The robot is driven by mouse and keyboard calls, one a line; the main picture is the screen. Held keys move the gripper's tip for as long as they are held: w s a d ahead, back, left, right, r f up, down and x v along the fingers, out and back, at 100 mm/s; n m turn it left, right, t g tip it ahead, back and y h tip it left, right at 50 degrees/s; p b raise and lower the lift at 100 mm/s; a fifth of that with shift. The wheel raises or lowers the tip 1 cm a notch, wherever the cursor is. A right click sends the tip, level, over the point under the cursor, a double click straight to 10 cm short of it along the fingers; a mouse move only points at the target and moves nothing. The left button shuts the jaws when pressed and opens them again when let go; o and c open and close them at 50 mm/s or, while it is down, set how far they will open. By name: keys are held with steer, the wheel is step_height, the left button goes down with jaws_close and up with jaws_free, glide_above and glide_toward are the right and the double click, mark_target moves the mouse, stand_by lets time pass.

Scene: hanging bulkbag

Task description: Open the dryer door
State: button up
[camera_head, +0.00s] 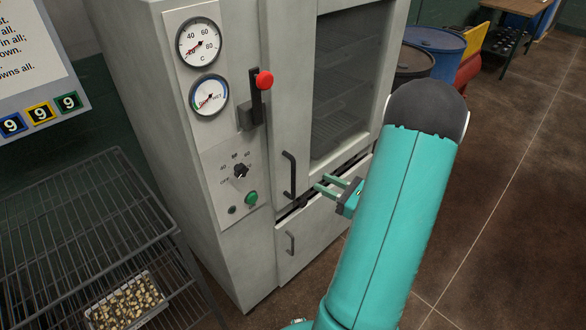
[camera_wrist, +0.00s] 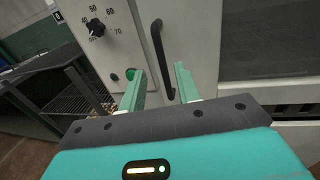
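The dryer (camera_head: 225,140) is a grey cabinet with a large door that has a dark window (camera_head: 345,85). The door looks shut. Its black bar handle (camera_head: 289,175) stands upright at the door's lower left, and it also shows in the wrist view (camera_wrist: 162,58). A black lever with a red knob (camera_head: 264,80) sits upright beside the door, above the handle. My gripper (camera_head: 325,186) is open and empty, just right of the handle in the head view. In the wrist view the handle shows beyond and between the two green fingers (camera_wrist: 158,85). It looks apart from them.
A lower panel with a small handle (camera_head: 291,242) is under the door. Dials, a knob (camera_head: 240,171) and a green button (camera_head: 251,198) are left of the door. A wire rack (camera_head: 80,215) stands at left, barrels (camera_head: 433,45) at right. Floor at right is clear.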

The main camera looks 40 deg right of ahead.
mark_target(293, 168)
steer(key=x, duration=1.1)
steer(key=shift+w, duration=0.25)
steer(key=shift+a, duration=0.15)
jaws_close()
